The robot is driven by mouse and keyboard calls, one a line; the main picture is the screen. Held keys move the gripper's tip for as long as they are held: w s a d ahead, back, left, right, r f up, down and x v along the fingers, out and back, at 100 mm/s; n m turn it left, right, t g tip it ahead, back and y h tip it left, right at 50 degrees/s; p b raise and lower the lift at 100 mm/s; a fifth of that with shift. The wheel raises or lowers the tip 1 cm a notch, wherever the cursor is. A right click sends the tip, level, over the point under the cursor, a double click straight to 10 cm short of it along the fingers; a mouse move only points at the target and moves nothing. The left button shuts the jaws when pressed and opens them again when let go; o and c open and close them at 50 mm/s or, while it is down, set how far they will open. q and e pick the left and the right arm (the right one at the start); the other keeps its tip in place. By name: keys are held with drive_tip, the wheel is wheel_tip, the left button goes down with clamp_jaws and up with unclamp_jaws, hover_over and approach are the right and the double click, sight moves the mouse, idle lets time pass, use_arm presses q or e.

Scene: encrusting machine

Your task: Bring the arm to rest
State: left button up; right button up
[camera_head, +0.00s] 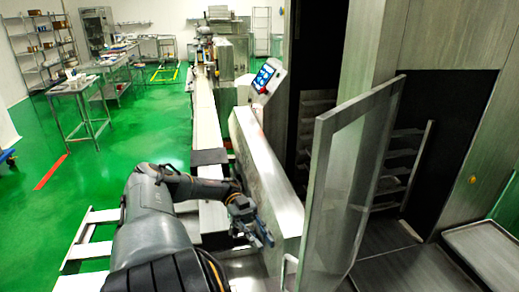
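My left arm (152,220) reaches in from the bottom and bends to the right at its elbow. My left gripper (262,238) is at its end, pointing down and to the right. It is beside the long metal machine housing (268,180), over the machine's near end. I see nothing held in it, but its fingers are too small and dark to tell whether they are open or shut. Whether it touches the housing is not clear. My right gripper is out of view.
A clear-paned door (352,170) stands open right of the gripper, before a dark cabinet with racks (400,160). A control screen (265,78) rises behind the housing. A conveyor (206,120) runs away at centre.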

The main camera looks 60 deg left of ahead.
use_arm(q)
drive_tip(key=shift+a, duration=0.55)
idle(0.4)
